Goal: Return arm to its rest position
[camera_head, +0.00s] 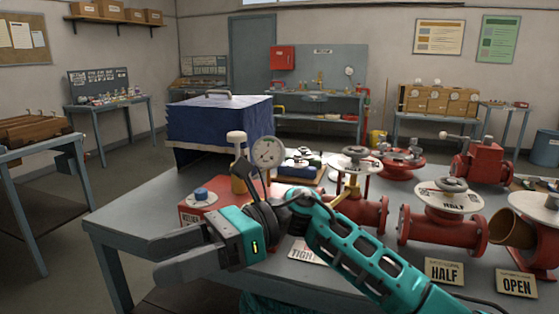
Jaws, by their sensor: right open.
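My right arm, teal and black, comes in from the lower right and reaches left across the front of the grey table (125,225). Its gripper (157,262) is at the table's front left, with its two grey fingers pointing left. The fingers are apart and nothing shows between them. The gripper is in front of a red box with a blue knob (201,194). My arm covers part of that box and part of a "TIGHT" style card (305,252). My left gripper is not in view.
A round pressure gauge (268,152) stands close behind my right wrist. Red valves (440,228) with white discs fill the table's right side, with "HALF" (444,272) and "OPEN" (516,284) cards in front. A blue covered box (219,122) is at the back left.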

